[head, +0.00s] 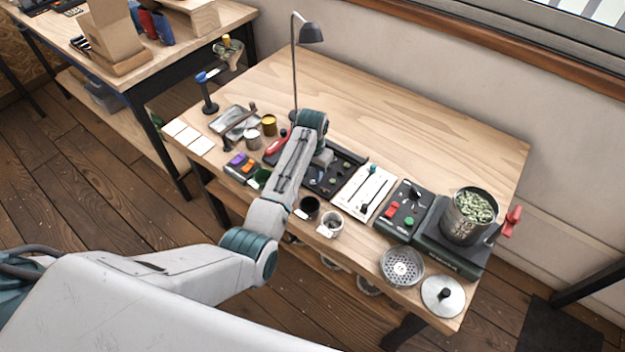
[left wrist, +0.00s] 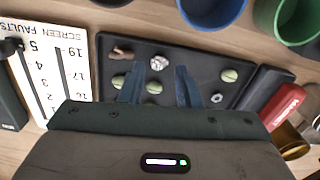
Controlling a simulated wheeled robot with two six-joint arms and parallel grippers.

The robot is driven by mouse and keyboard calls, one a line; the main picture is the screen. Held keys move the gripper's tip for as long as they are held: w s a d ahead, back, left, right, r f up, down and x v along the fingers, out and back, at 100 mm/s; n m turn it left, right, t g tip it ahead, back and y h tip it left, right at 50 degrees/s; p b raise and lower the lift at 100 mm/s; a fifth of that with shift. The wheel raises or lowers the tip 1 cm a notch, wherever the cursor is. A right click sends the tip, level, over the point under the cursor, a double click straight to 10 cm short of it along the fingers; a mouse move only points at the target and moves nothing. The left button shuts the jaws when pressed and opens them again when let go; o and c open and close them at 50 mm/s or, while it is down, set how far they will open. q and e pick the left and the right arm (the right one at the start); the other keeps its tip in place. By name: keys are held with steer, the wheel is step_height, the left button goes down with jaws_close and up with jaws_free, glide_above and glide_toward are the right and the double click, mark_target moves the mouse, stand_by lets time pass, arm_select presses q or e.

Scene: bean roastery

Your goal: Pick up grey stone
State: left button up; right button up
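The grey stone (left wrist: 158,62) is a small pale, lumpy piece on the black sorting tray (left wrist: 200,58), seen in the left wrist view. My left gripper (left wrist: 160,75) is open above the tray, its two fingers apart. The stone shows between and just past the fingertips, and nothing is held. In the head view my left gripper (head: 322,158) hangs over the tray (head: 347,157), and I cannot make out the stone there. My right gripper is in neither view.
On the tray lie several green beans (left wrist: 229,76), a brown chip (left wrist: 121,53) and a metal nut (left wrist: 216,98). A screen-faults card (head: 364,192) lies right of the tray. The table's back is clear.

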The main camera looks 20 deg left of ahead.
mark_target(312, 182)
arm_select(q)
steer(key=shift+f, duration=1.3)
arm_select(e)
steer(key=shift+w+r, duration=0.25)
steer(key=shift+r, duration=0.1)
arm_select(q)
jaws_close()
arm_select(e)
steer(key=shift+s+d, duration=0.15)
